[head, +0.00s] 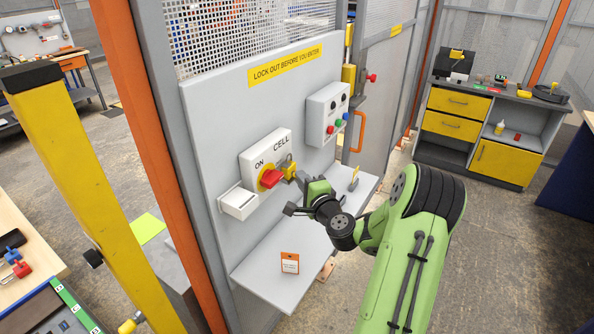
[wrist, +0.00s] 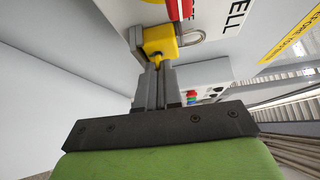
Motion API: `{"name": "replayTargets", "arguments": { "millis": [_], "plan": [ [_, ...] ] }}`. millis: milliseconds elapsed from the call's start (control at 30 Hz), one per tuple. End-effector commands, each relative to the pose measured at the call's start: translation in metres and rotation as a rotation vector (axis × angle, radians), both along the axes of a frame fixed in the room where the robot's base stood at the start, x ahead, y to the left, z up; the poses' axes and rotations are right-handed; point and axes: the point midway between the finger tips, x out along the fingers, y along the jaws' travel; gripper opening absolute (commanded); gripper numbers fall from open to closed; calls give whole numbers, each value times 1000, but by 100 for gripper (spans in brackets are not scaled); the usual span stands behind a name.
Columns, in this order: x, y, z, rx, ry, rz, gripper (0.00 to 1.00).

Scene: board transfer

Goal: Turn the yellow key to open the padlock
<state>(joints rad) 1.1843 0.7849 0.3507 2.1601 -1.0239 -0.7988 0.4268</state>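The yellow padlock (head: 289,173) hangs at the red rotary switch handle (head: 271,177) on the CELL switch box (head: 266,158). In the wrist view the padlock body (wrist: 160,40) is just beyond my fingertips, and its grey shackle (wrist: 190,37) shows to the right. My gripper (head: 303,181) reaches the padlock from the right in the head view. In the wrist view my gripper (wrist: 158,70) has its fingers close together on the yellow key (wrist: 157,62), a small bit of which shows between the tips below the padlock. The rest of the key is hidden by the fingers.
A control box with coloured buttons (head: 328,114) is on the panel to the right. A white tray box (head: 238,203) sits left of the switch. A yellow post (head: 90,200) stands at left.

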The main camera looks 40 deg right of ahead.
Motion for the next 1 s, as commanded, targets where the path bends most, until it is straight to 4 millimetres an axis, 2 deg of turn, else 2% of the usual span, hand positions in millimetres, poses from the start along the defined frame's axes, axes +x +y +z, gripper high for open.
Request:
{"name": "replayTargets", "arguments": {
  "millis": [1000],
  "plan": [
    [0,-1,4,151,56,-2,0]
  ]
}}
